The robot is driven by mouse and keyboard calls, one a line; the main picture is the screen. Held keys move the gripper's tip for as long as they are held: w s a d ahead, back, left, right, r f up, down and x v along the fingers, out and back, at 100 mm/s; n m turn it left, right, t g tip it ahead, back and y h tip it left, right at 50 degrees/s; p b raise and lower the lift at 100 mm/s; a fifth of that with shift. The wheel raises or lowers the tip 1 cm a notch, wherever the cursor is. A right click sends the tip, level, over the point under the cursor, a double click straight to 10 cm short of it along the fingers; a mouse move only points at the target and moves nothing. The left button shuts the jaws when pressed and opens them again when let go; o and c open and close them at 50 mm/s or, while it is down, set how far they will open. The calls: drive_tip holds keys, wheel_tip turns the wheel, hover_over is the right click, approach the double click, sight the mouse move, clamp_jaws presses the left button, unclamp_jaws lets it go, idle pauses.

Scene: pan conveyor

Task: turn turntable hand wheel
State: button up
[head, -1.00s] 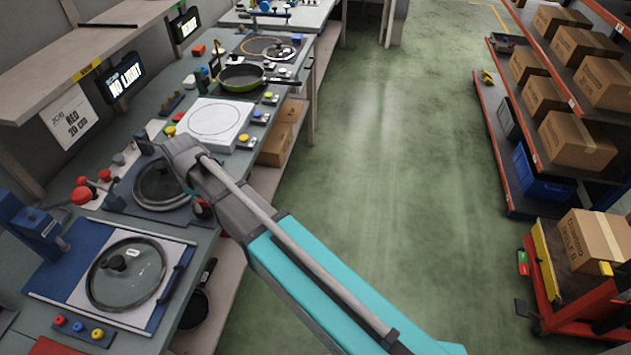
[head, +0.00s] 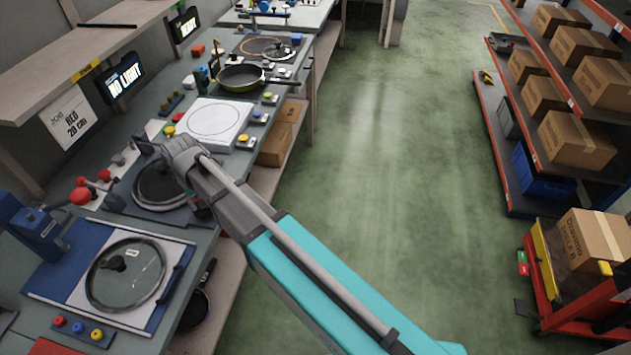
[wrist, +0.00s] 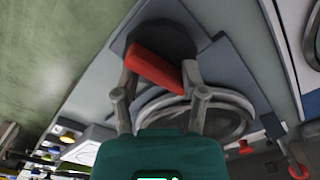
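In the wrist view, a red handle (wrist: 155,68) shows between and beyond the two fingertips of my gripper (wrist: 160,78). The fingers stand well apart. The handle spans most of the gap, and I cannot tell whether either finger touches it. A dark rounded part, perhaps the hand wheel (wrist: 150,35), lies behind the handle. My arm hides the gripper and handle in the head view.
A lidded fixture on a blue and white plate (head: 62,280) is at the near left, with a button box (head: 82,329) before it. A white plate (head: 213,124) and a green-rimmed pan (head: 240,78) stand farther along the bench.

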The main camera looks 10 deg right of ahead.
drive_tip(key=m, duration=0.9)
drive_tip(key=shift+m, duration=0.3)
wheel_tip(320, 180, up, 14)
drive_tip(key=p, duration=1.4)
drive_tip(key=s+d+f+n+b, duration=0.1)
drive_tip(key=d+f+b, duration=0.2)
drive_tip(key=d, duration=0.7)
drive_tip(key=s+d+f+n+b, duration=0.1)
drive_tip(key=d+f+b, duration=0.2)
drive_tip(key=d, duration=0.7)
drive_tip(key=s+d+f+n+b, duration=0.1)
drive_tip(key=d+f+b, duration=0.2)
drive_tip(key=d, duration=0.8)
drive_tip(key=shift+f+n, duration=0.2)
drive_tip(key=shift+n, duration=0.2)
drive_tip(key=s+d, duration=0.2)
drive_tip(key=d, duration=0.4)
drive_tip(key=shift+s+n, duration=0.4)
